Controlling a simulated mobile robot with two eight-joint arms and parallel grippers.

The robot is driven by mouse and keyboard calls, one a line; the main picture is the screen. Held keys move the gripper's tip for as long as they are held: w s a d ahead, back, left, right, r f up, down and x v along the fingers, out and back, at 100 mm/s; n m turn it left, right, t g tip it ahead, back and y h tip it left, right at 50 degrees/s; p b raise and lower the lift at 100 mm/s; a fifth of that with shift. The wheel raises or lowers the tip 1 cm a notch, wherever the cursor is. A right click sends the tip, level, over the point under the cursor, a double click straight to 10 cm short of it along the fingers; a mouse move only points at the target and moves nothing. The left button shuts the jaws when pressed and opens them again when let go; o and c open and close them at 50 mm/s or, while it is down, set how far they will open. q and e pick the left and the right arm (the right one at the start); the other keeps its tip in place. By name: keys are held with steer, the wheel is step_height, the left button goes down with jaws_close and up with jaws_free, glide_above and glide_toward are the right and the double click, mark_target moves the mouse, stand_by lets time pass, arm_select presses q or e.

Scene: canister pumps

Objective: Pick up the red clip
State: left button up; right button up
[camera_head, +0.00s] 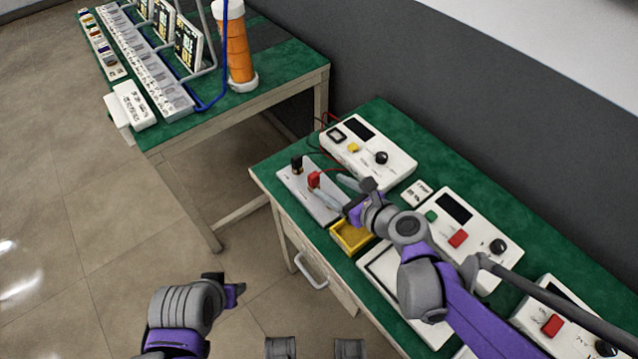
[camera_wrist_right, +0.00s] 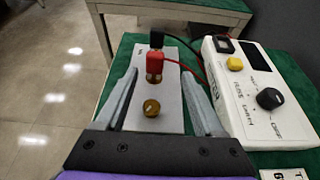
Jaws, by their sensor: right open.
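The red clip (camera_head: 314,179) sits upright on a white terminal plate (camera_head: 290,182) on the green bench. It also shows in the right wrist view (camera_wrist_right: 155,65), seated on a brass post, with a red wire running to the right. A black clip (camera_head: 297,163) stands just behind it on the same plate. My right gripper (camera_head: 335,190) is open, its two fingers on either side of the plate, with the red clip ahead between the fingertips and not gripped. A bare brass post (camera_wrist_right: 151,108) stands nearer the palm. My left gripper (camera_head: 238,287) is low over the floor; its jaw opening is unclear.
A white meter box (camera_head: 368,150) with a black knob stands right of the plate, close to my right finger. A yellow tray (camera_head: 349,238) lies in front. More control boxes (camera_head: 466,228) line the bench. Another green table (camera_head: 280,68) holds an orange column (camera_head: 236,50).

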mark_target(318, 179)
steer(key=x, duration=0.4)
steer(key=shift+a+b, duration=0.2)
steer(key=shift+b, duration=0.1)
steer(key=shift+a+b+x, duration=0.2)
steer(key=shift+b+x, duration=0.25)
steer(key=shift+x, duration=2.6)
steer(key=shift+s, duration=0.2)
jaws_close()
